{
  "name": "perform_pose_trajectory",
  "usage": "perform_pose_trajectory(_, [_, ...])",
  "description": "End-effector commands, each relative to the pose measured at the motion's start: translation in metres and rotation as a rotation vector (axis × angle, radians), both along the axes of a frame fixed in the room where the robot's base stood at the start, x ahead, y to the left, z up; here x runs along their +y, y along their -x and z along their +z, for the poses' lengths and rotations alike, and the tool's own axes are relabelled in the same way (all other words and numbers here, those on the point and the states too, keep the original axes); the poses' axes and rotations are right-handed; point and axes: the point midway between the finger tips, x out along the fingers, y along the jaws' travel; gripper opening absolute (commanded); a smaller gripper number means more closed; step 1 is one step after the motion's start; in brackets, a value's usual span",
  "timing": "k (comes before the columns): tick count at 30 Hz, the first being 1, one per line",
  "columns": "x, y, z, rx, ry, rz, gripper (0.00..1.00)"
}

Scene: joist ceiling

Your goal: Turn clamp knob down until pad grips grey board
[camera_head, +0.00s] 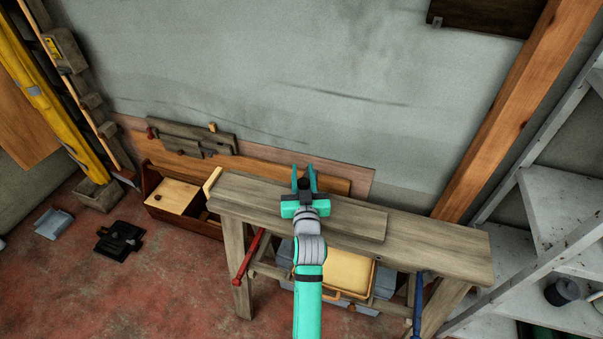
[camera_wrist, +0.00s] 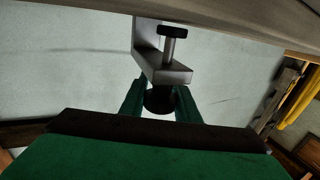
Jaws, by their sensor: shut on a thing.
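The grey board (camera_head: 345,213) lies along the workbench top, and a grey board edge (camera_wrist: 250,18) crosses the top of the wrist view. The clamp (camera_wrist: 146,48) is a grey metal bracket with a screw ending in a flat dark pad (camera_wrist: 174,31). In the wrist view the pad shows near the board edge; a narrow gap seems to show, but contact is hard to judge. My gripper (camera_head: 304,178) is over the board in the head view, its green fingers shut on either side of the black clamp knob (camera_wrist: 159,99). The fingers partly hide the knob.
The workbench (camera_head: 450,248) stands before a grey wall. A red bar clamp (camera_head: 249,255) and a blue one (camera_head: 417,300) are at its front. A yellow case (camera_head: 335,270) sits underneath. White shelving (camera_head: 560,210) stands at right. Floor at left holds a dark tool (camera_head: 118,241).

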Motion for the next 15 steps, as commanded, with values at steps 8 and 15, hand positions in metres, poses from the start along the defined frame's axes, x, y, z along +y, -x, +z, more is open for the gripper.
perform_pose_trajectory(8, [-0.0013,-0.0005,-0.0008,0.001,0.001,-0.075,0.06])
perform_pose_trajectory(15, [-0.0018,0.0002,0.0001,-0.002,-0.001,-0.104,0.06])
